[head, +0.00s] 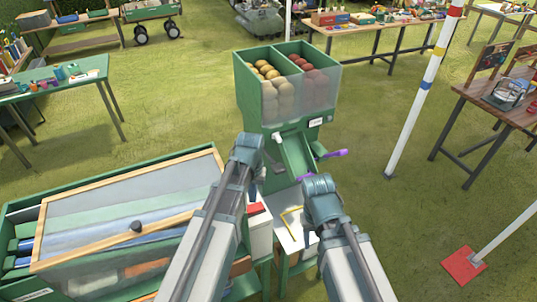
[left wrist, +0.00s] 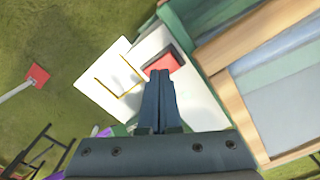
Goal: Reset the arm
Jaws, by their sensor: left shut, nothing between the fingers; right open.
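My left arm reaches forward in the head view, and its gripper (head: 258,180) hangs at its end, left of the dispenser's chute. The left wrist view shows the left fingers (left wrist: 160,76) together and empty, over a white surface beside a red block (left wrist: 163,60). My right arm reaches up from the bottom, and its gripper (head: 314,212) is at the right of the chute, open. Its fingers are mostly hidden by the wrist. I see nothing held in it.
A green dispenser (head: 310,120) with brown and red round items stands ahead. A white board with a yellow outline (head: 292,222) lies below. A green cabinet with a wood-framed lid (head: 130,200) is at left. A striped pole (head: 420,95) stands at right.

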